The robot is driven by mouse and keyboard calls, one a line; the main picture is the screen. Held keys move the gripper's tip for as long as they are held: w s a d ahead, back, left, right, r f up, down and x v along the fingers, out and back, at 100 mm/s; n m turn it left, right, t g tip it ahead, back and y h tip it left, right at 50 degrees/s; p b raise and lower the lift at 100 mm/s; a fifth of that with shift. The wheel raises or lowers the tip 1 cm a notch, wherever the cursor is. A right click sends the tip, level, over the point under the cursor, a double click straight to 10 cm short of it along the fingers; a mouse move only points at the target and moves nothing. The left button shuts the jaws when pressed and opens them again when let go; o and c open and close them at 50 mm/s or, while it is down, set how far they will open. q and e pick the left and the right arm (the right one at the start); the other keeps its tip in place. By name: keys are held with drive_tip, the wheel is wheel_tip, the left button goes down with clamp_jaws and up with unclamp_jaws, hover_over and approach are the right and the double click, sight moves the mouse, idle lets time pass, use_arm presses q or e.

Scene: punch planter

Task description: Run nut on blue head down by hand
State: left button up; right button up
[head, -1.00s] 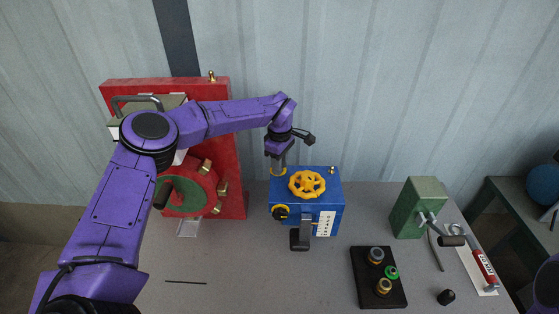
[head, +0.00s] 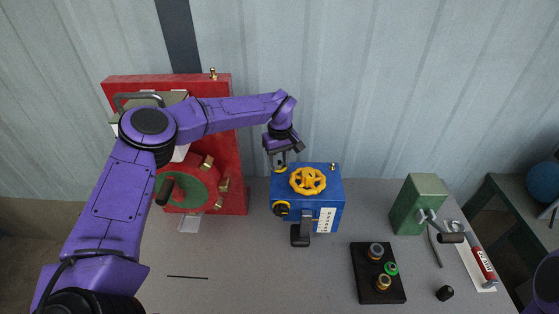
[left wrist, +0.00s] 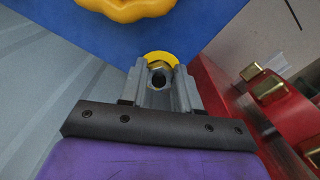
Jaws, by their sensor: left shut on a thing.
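The blue head (head: 281,188) is a blue box with a yellow handwheel (head: 307,181) on top. It stands on the grey bench near the wall. My left gripper (head: 279,166) points down over the back left corner of this head. In the left wrist view its two grey fingers (left wrist: 160,85) are shut on a brass nut (left wrist: 158,67). A dark round hole or stud end shows at the nut. A yellow disc (left wrist: 158,57) lies just beyond it, at the edge of the blue top. The nut's height on its stud cannot be told. My right gripper is out of view.
A red housing (head: 238,150) with brass fittings stands close left of the blue head. A black tray (head: 363,286) with ring parts lies at front right. A green block (head: 418,205) with a handle is farther right.

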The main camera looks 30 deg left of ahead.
sight(280, 164)
use_arm(q)
drive_tip(key=shift+f, duration=0.1)
idle(0.3)
drive_tip(key=o, duration=1.1)
drive_tip(key=shift+s, duration=0.1)
drive_tip(key=shift+c, duration=0.2)
drive_tip(key=shift+r+b, duration=0.3)
drive_tip(key=shift+r, duration=0.15)
wheel_tip(280, 164, up, 10)
drive_tip(key=b, duration=0.2)
drive_tip(key=shift+b, duration=0.3)
